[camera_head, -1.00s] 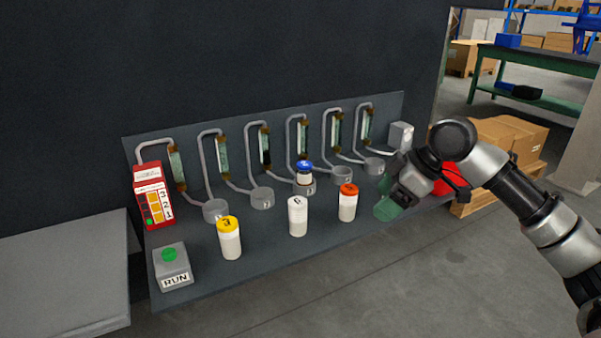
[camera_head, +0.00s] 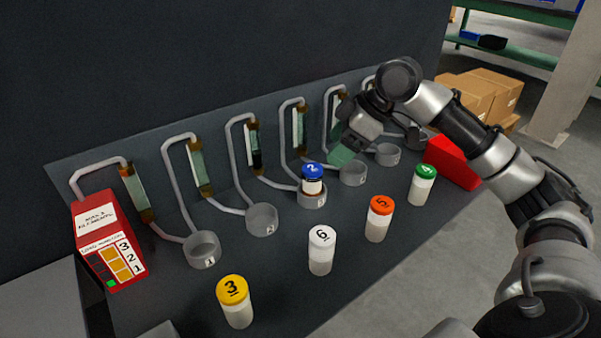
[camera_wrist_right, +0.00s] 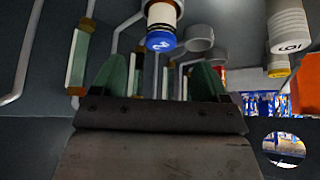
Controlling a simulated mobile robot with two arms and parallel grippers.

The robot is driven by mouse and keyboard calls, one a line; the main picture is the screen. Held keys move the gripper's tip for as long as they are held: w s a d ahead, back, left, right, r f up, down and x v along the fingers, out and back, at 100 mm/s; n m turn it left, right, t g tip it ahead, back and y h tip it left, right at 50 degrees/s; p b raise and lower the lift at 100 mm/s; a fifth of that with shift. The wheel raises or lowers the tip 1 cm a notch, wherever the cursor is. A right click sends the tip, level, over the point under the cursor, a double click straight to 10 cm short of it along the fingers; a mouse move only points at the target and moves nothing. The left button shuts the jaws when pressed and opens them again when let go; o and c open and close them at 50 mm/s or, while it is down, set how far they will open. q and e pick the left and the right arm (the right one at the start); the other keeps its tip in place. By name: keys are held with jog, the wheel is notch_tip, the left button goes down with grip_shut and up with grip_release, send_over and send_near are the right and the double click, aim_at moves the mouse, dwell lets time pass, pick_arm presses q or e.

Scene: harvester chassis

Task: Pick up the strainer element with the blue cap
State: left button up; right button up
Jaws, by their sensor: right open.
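The strainer element with the blue cap (camera_head: 312,180), marked 2, stands upright in one of the grey cups (camera_head: 312,202) in the row. In the right wrist view the blue-capped element (camera_wrist_right: 161,28) is at top centre, upside down in the picture, beyond the fingers. My right gripper (camera_head: 341,152) is open, its green fingers behind and to the right of the blue cap and apart from it. In the right wrist view the two fingers (camera_wrist_right: 158,80) are spread with nothing between them. My left gripper is not in view.
Capped elements stand in front of the cups: yellow (camera_head: 235,302), white (camera_head: 321,250), orange-red (camera_head: 378,220) and green (camera_head: 422,186). Bent pipes with glass tubes (camera_head: 201,168) rise behind the cups. A red control box (camera_head: 107,238) is at left, a red bin (camera_head: 453,163) at right.

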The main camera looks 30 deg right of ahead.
aim_at(319, 169)
jog(key=x, duration=0.5)
jog(key=shift+s+f+b, duration=0.1)
jog(key=shift+f+b, duration=0.05)
jog(key=shift+b, duration=0.2)
jog(key=b+x, duration=0.1)
jog(key=x, duration=0.4)
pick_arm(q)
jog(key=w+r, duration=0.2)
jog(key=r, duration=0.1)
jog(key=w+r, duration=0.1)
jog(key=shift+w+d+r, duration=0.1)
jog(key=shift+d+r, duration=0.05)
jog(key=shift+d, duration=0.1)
pick_arm(e)
jog(key=c, duration=1)
